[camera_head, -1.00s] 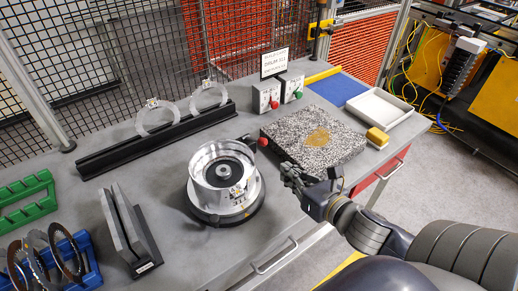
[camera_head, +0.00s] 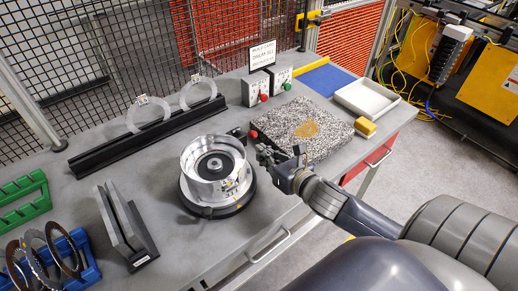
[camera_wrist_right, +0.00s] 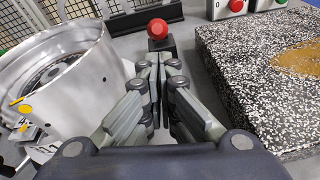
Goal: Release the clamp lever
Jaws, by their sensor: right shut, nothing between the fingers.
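A dark lever with a red ball knob, which looks like the clamp lever (camera_head: 252,134), stands on the bench between the silver housing and the speckled stone plate. In the right wrist view, its red knob (camera_wrist_right: 157,28) sits on a dark post just past my fingertips. My right gripper (camera_head: 265,153) is near it on the front side. In the wrist view, the fingers (camera_wrist_right: 160,62) are shut and empty, pointing at the lever; contact cannot be told. The silver round housing (camera_head: 190,165) sits on a black round base (camera_head: 215,212). My left gripper is out of view.
The speckled stone plate (camera_head: 330,135) lies close to the right of my gripper. Two switch boxes (camera_head: 256,88) stand behind. A grey slotted stand (camera_head: 140,240), blue rack (camera_head: 85,270) and white tray (camera_head: 365,98) occupy the bench.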

